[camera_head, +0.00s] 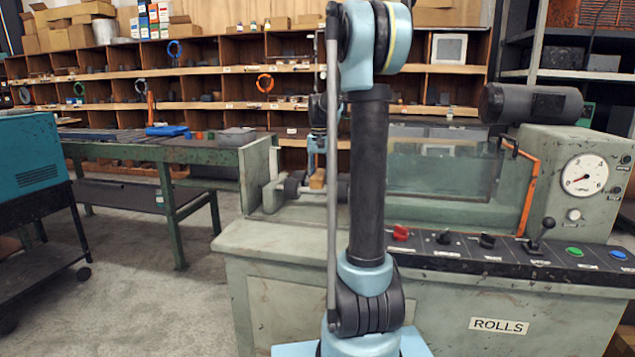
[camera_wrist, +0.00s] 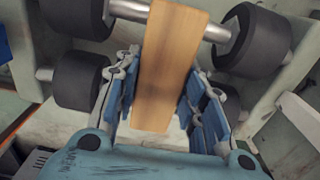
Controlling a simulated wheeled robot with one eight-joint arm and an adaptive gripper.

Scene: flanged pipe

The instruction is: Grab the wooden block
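The wooden block (camera_wrist: 168,65) is a long, light brown piece with visible grain. In the wrist view it lies lengthwise between the fingers of my gripper (camera_wrist: 162,72), its near end close to the palm. The fingers stand along both its sides, very near it; I cannot tell whether both press on it. In the head view the block (camera_head: 317,180) is a small tan patch just below my gripper (camera_head: 316,163), by the rollers of the green machine. Part of the block is hidden by the fingers there.
Black rollers (camera_wrist: 255,41) on metal shafts sit on both sides of the block. The machine's grey-green wall (camera_head: 253,177) rises to the left of the gripper. A clear panel (camera_head: 440,168) and a control strip with knobs (camera_head: 487,241) lie to the right. A workbench (camera_head: 165,150) stands at left.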

